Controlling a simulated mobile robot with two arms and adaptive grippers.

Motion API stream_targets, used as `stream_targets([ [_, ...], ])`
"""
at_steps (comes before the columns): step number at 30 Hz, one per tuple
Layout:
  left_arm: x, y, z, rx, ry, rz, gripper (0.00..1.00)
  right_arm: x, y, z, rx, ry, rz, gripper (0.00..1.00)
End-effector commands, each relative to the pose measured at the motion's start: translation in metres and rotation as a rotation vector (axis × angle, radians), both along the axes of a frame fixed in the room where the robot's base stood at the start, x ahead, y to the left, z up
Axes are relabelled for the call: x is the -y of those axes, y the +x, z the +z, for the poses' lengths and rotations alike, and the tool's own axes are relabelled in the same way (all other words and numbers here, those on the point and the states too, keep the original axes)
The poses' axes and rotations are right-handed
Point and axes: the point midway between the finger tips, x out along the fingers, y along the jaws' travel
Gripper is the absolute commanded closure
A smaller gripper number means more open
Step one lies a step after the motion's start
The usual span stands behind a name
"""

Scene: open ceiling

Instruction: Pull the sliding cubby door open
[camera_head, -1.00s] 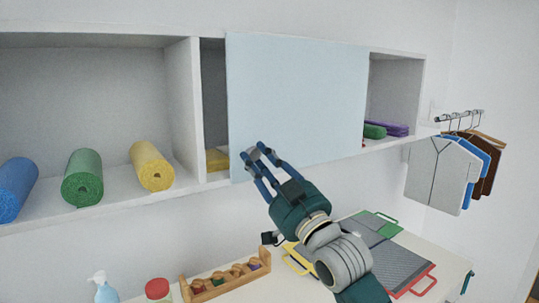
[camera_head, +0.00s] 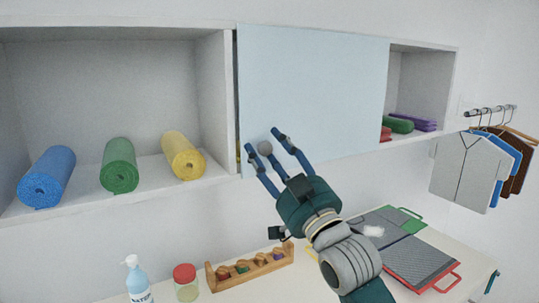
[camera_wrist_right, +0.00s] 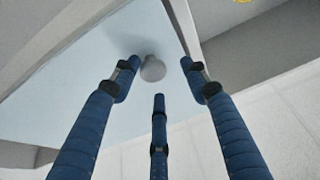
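The sliding cubby door (camera_head: 315,90) is a pale blue panel on the front of the white wall cubby (camera_head: 215,110). Its left edge stands almost at the upright divider, and the right part of the cubby is uncovered. A round grey knob (camera_head: 265,148) sits near the door's lower left corner; it also shows in the right wrist view (camera_wrist_right: 153,68). My right gripper (camera_head: 266,141) is at the knob, its blue fingers spread around it. In the right wrist view the fingers (camera_wrist_right: 155,80) show gaps to the knob. My left gripper is not in view.
Blue (camera_head: 46,177), green (camera_head: 118,165) and yellow (camera_head: 184,155) rolled mats lie in the left cubby. Rolled items (camera_head: 398,124) lie at the right. Below, a counter holds a bottle (camera_head: 137,280), a jar (camera_head: 186,283), a wooden rack (camera_head: 250,267) and trays (camera_head: 420,262).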

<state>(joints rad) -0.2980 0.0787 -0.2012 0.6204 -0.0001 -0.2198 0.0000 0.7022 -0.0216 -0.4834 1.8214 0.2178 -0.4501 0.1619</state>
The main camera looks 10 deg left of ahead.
Motion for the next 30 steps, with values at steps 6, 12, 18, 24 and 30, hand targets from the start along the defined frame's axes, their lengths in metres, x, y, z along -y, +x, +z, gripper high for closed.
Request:
stream_targets([
  [6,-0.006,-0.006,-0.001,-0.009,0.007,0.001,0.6,0.001,0.001,-0.005,-0.008,-0.004,-0.001,0.55],
  [12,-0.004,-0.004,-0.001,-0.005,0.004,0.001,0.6,0.014,-0.017,-0.017,-0.01,-0.005,-0.001,0.55],
  [18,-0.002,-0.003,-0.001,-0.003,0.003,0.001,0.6,0.037,-0.051,-0.032,-0.008,-0.005,-0.001,0.55],
  [24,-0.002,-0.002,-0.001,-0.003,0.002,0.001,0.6,0.056,-0.077,-0.044,-0.006,-0.004,0.0,0.55],
  [30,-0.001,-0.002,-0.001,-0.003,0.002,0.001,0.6,0.063,-0.089,-0.049,-0.004,-0.003,0.0,0.55],
])
